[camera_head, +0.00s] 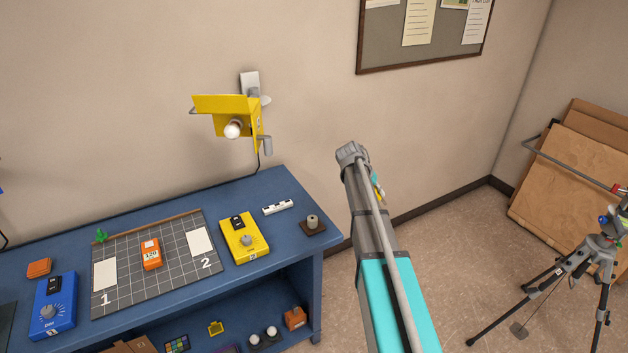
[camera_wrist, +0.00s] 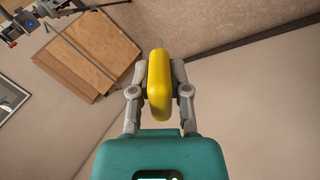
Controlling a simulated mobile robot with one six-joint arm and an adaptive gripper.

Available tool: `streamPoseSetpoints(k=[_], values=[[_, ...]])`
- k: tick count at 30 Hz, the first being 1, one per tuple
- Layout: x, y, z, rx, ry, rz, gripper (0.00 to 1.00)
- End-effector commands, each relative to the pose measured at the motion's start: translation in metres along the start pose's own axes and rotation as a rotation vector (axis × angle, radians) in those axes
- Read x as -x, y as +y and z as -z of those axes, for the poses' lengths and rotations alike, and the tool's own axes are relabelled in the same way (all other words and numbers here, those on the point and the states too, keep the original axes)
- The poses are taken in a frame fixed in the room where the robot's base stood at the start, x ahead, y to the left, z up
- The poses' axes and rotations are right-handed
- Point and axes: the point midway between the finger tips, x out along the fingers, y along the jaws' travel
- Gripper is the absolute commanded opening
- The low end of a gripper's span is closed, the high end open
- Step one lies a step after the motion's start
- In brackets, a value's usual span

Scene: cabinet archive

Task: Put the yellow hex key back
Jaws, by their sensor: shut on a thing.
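The yellow hex key (camera_wrist: 158,88) is in my gripper (camera_wrist: 159,76), held between the two grey fingers in the wrist view. Its thick, rounded yellow body points away from the wrist, and a thin grey part shows faintly past its far end. In the head view only a small yellow bit of it (camera_head: 379,191) shows beside my raised arm, right of the blue bench and well clear of it. My arm hides most of the gripper there. I cannot make out a holder for the key in either view.
A yellow lamp (camera_head: 229,117) hangs above. A tripod (camera_head: 590,260) and cardboard sheets (camera_head: 575,180) stand right.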

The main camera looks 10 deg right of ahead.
Motion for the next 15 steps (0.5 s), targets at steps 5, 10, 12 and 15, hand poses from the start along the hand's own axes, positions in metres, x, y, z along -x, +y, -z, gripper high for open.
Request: streamPoseSetpoints(k=[5, 10, 12, 15], values=[[0.041, -0.053, -0.004, -0.014, -0.081, 0.191, 0.00], [0.083, -0.103, -0.016, -0.024, -0.149, 0.366, 0.00], [0.100, -0.120, -0.021, -0.025, -0.170, 0.425, 0.00], [0.119, -0.140, -0.027, -0.025, -0.192, 0.488, 0.00]])
